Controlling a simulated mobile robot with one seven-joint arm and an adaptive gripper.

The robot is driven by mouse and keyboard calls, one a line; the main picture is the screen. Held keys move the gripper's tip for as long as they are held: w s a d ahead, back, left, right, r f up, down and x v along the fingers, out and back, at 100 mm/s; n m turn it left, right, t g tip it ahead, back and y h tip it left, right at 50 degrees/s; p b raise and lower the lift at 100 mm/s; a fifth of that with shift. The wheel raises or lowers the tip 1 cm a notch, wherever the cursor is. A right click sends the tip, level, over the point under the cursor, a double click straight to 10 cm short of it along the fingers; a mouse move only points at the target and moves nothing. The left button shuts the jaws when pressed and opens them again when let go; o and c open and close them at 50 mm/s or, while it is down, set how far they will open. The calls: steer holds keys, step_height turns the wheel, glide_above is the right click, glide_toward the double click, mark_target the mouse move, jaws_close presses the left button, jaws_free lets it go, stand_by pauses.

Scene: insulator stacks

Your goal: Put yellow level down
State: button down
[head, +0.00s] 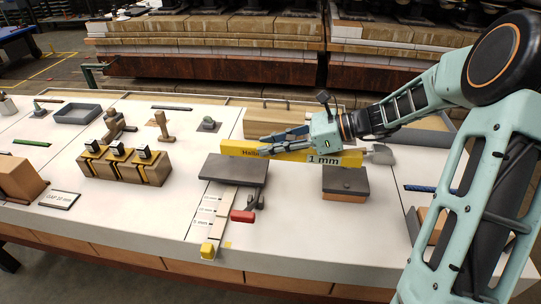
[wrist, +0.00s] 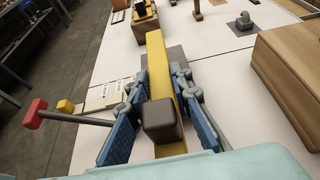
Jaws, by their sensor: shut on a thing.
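The yellow level (head: 295,155) is a long bar with dark lettering, lying left to right in the head view. My gripper (head: 268,145) is shut on it, with its blue fingers along the bar's upper part. In the wrist view the level (wrist: 158,55) runs away between the two blue fingers. A dark block (wrist: 161,121) covers part of its near end there. The level passes over or just behind a left dark plate (head: 233,171) and a smaller right dark plate (head: 345,182) on a wooden block. I cannot tell whether it touches them.
A ruler strip (head: 215,222) with a yellow end and a red-headed tool (head: 242,216) lie in front of the left plate. A wooden block with several dark-topped pieces (head: 124,163) stands left. A wooden box (head: 268,117) stands behind. White table (head: 150,220) is clear at front.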

mark_target(314, 151)
steer(key=shift+f+b, duration=0.35)
steer(key=shift+f, duration=1.05)
steer(key=shift+f, duration=0.35)
steer(key=shift+f, duration=0.15)
steer(key=c, duration=1.7)
jaws_free()
steer(key=shift+c, duration=0.2)
steer(key=shift+r, duration=0.45)
steer(key=p+v, duration=0.3)
steer(key=v, duration=0.9)
steer(key=shift+s+a, duration=0.1)
